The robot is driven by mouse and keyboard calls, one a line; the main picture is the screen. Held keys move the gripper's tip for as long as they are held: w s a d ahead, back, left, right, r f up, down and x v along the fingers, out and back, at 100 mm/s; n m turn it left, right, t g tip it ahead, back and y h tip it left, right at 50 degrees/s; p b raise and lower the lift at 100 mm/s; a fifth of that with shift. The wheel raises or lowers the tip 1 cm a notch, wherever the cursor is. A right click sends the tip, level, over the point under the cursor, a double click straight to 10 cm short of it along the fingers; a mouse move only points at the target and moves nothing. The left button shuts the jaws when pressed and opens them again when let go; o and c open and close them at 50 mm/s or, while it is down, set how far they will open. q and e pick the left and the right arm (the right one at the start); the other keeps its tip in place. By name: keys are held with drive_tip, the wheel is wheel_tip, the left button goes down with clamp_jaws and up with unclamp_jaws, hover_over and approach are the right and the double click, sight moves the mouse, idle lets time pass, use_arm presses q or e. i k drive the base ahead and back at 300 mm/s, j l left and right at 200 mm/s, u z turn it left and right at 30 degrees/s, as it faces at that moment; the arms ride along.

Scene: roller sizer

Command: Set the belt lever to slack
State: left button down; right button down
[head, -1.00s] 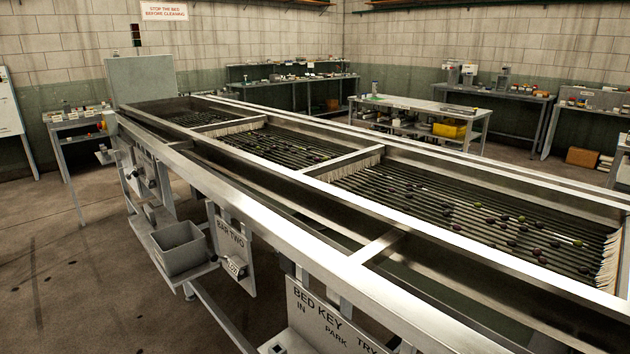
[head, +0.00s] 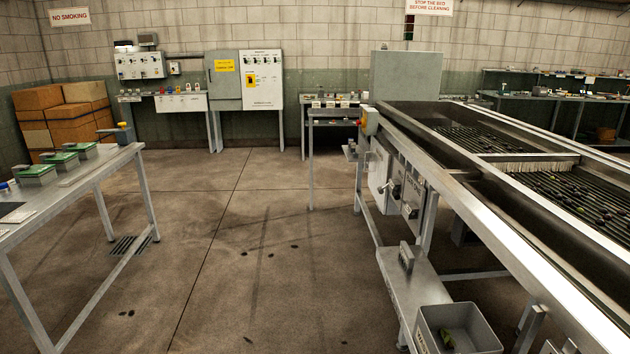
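The roller sizer (head: 520,240) runs along the right side of the head view, with dark rollers and small dark fruit on its bed. On its near side, towards the far end, there are grey control plates (head: 379,172) with a small handle (head: 394,191). I cannot tell whether this handle is the belt lever, and its labels are too small to read. Neither of my grippers is in view.
A grey bin (head: 462,322) sits on a low shelf (head: 405,290) beside the sizer. A table (head: 70,188) with green-topped items stands at left. Boxes (head: 72,118) and cabinets (head: 224,82) line the back wall.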

sight(381, 190)
drive_tip(key=i+u, duration=0.2)
drive_tip(key=i, duration=1.45)
drive_tip(key=i+z, duration=0.15)
drive_tip(key=i, duration=0.4)
drive_tip(key=i+j+z, duration=0.1)
drive_tip(key=i, duration=0.4)
drive_tip(key=i+j+z, duration=0.15)
drive_tip(key=i, duration=0.4)
drive_tip(key=i+j+z, duration=0.2)
drive_tip(key=i, duration=0.15)
drive_tip(key=i+j+z, duration=0.25)
drive_tip(key=i+l, duration=0.05)
drive_tip(key=i, duration=0.05)
